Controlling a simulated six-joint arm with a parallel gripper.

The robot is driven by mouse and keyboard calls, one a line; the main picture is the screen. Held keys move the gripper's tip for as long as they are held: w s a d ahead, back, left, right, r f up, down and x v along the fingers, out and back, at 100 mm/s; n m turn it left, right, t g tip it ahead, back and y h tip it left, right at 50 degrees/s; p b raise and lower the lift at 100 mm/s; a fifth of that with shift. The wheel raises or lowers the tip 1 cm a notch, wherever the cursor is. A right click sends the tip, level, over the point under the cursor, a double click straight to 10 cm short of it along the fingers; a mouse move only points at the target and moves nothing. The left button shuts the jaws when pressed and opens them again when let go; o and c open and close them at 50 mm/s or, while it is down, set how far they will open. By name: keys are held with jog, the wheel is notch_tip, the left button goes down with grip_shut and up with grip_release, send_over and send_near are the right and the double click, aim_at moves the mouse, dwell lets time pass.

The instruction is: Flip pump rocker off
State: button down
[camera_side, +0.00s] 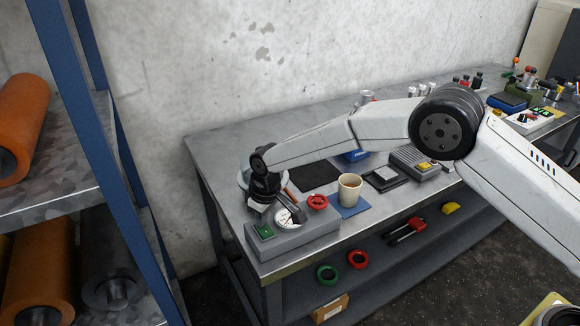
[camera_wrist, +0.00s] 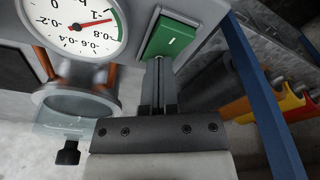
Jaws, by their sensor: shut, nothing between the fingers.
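The green pump rocker (camera_side: 265,231) sits on the grey pump box (camera_side: 305,240) at the near left corner of the bench. In the wrist view the rocker (camera_wrist: 172,42) shows a white line mark near one end. My gripper (camera_wrist: 160,62) is shut and empty, its fingertips at the rocker's lower edge; I cannot tell if they touch. In the side view my gripper (camera_side: 292,212) hangs over the box beside the dial. The white gauge (camera_wrist: 75,25) has a red needle near the green band.
A red knob (camera_side: 317,202) stands on the box right of the gauge. A beige cup (camera_side: 350,187) on a blue mat is close by. A glass vessel (camera_wrist: 75,108) with a black valve (camera_wrist: 68,152) is beside my gripper. A blue rack post (camera_side: 115,130) stands left of the bench.

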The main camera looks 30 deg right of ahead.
aim_at(267, 225)
jog(key=shift+r, duration=3.45)
jog(key=shift+s+d+r, duration=0.15)
jog(key=shift+d+r, duration=0.05)
jog(key=shift+d, duration=0.3)
jog(key=s+d+r+m, duration=0.3)
jog(key=s+d, duration=0.8)
jog(key=d, duration=0.4)
jog(key=s+d+m, duration=0.1)
jog(key=s+d, duration=0.3)
jog(key=s, duration=0.4)
jog(key=s+d+f+m+t, duration=0.1)
jog(key=s+d, duration=0.3)
jog(key=s, duration=0.4)
jog(key=shift+d+m+h, duration=0.2)
jog(key=shift+m+h, duration=0.2)
jog(key=shift+m, duration=0.1)
